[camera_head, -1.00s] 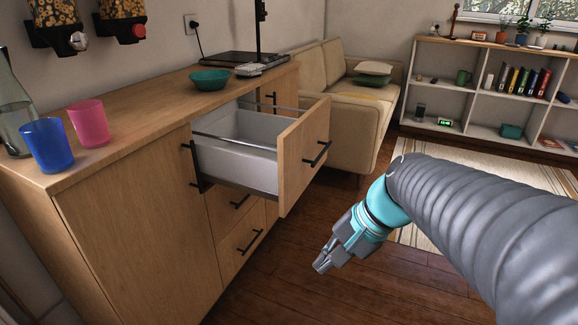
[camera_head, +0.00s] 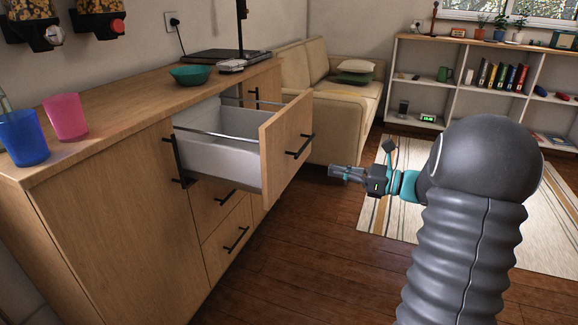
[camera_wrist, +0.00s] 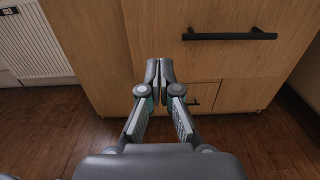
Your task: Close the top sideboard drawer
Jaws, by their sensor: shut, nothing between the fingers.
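The top sideboard drawer (camera_head: 286,143) is pulled well out of the wooden sideboard (camera_head: 125,225). Its pale box is visible and looks empty in the part I can see. Its black bar handle (camera_head: 300,147) is on the front panel and also shows at the upper right in the wrist view (camera_wrist: 230,36). My gripper (camera_head: 331,171) is shut and empty, to the right of the drawer front and a little lower than the handle. In the wrist view my gripper (camera_wrist: 160,70) points at the drawer front, below and left of the handle, apparently without touching.
Lower drawers (camera_head: 226,237) of the sideboard are shut. A teal bowl (camera_head: 190,75), a blue cup (camera_head: 23,137) and a pink cup (camera_head: 66,117) stand on top. A cream sofa (camera_head: 335,105) is behind the drawer. The wooden floor (camera_head: 300,270) in front is clear.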

